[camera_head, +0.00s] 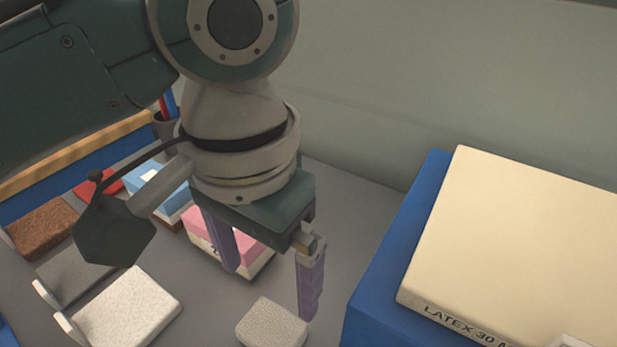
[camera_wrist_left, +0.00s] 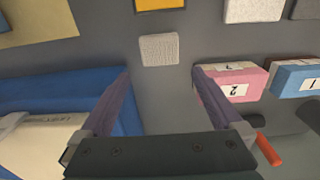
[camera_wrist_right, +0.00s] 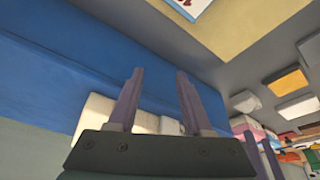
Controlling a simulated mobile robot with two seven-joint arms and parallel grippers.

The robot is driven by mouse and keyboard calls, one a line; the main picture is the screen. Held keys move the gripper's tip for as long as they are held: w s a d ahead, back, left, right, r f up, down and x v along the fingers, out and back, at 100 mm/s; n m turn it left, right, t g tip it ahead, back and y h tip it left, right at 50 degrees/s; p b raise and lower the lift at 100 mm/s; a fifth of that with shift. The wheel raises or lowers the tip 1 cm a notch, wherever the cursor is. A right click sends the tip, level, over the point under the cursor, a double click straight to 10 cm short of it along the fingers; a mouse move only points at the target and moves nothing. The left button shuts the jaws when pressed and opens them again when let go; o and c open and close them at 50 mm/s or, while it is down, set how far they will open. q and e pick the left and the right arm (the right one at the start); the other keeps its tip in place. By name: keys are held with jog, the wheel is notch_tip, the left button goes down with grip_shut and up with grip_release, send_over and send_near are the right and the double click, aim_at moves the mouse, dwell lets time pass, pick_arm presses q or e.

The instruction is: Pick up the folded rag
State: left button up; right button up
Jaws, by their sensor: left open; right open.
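The folded rag (camera_head: 272,325) is a small, pale, textured square lying flat on the grey tabletop. It shows whole beyond my fingers in the left wrist view (camera_wrist_left: 159,48), and its near edge is cut off in the head view. My left gripper (camera_head: 268,291) hangs above the table close to the rag, fingers down, open and empty. In the left wrist view the rag lies between the lines of the two fingertips, apart from them. My right gripper (camera_wrist_right: 160,72) is open with nothing between its fingers; it does not show in the head view.
A blue platform (camera_head: 394,255) bears a cream mattress block marked LATEX 30 (camera_head: 530,235) to the right. A pink-topped block (camera_wrist_left: 233,84) and a blue one (camera_wrist_left: 298,77) stand beside my left fingers. White (camera_head: 125,308), grey and brown sample pads lie at left.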

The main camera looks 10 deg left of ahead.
pick_arm(q)
send_over(271, 327)
notch_tip(271, 327, down, 5)
jog(key=shift+d+r+b, duration=0.15)
jog(key=shift+b, duration=0.25)
notch_tip(271, 327, down, 4)
jog(key=shift+s+f+b, duration=0.1)
jog(key=shift+f+b, duration=0.15)
jog(key=shift+b, duration=0.3)
pick_arm(e)
jog(key=shift+s+d+f, duration=0.1)
jog(key=shift+s+f, duration=0.15)
jog(key=shift+f, duration=0.35)
jog(key=shift+s+f, duration=0.2)
jog(key=shift+f, duration=0.4)
pick_arm(q)
jog(key=shift+f, duration=0.5)
pick_arm(e)
jog(key=shift+w+f, duration=0.1)
pick_arm(q)
jog(key=c, duration=1.1)
pick_arm(e)
jog(key=shift+w, duration=0.1)
pick_arm(q)
jog(key=shift+r, duration=0.1)
